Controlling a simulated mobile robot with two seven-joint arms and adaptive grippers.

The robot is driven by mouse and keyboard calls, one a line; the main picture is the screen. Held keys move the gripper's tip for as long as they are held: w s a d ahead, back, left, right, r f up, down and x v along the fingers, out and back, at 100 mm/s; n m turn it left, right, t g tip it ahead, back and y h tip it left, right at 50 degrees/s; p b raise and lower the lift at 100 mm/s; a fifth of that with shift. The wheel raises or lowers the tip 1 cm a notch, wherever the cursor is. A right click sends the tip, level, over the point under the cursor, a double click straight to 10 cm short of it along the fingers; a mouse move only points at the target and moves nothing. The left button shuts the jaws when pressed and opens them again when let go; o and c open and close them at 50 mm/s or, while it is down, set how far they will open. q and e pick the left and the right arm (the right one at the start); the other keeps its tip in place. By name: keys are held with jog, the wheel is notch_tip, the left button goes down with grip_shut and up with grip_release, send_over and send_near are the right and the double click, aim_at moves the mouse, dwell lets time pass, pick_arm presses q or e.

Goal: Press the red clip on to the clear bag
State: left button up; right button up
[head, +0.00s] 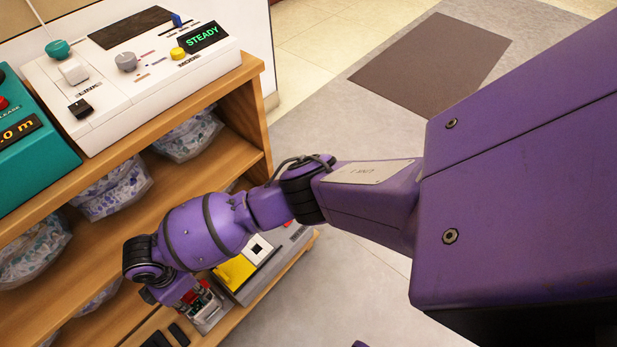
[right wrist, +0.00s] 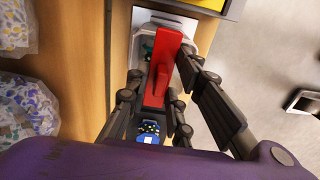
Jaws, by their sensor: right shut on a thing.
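The red clip (right wrist: 162,72) is a long red piece between the fingers of my right gripper (right wrist: 160,82); the gripper is shut on it. In the head view my right gripper (head: 188,296) points down at the low shelf, with a little red showing beside it. Below the clip is a grey-white item with green bits at its far end and coloured dots with a blue label (right wrist: 148,134) at its near end. It may be the clear bag, mostly hidden by clip and fingers. Whether the clip touches it I cannot tell. My left gripper is not in view.
A wooden shelf unit (head: 254,95) holds several clear bags of coloured bits (head: 113,190). On top stand a white device (head: 130,95) reading STEADY and a teal device (head: 40,165). A yellow-and-grey device (head: 236,270) lies close beside my right gripper.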

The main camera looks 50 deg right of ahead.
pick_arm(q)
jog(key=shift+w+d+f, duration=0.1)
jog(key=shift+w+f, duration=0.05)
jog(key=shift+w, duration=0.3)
pick_arm(e)
jog(key=shift+f, duration=0.2)
jog(key=shift+f, duration=0.15)
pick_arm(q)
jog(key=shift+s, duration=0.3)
pick_arm(e)
jog(key=shift+f, duration=0.1)
jog(key=shift+c, duration=0.4)
jog(key=o, duration=1)
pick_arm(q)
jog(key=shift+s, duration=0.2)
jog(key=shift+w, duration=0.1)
pick_arm(e)
jog(key=shift+c, duration=1.2)
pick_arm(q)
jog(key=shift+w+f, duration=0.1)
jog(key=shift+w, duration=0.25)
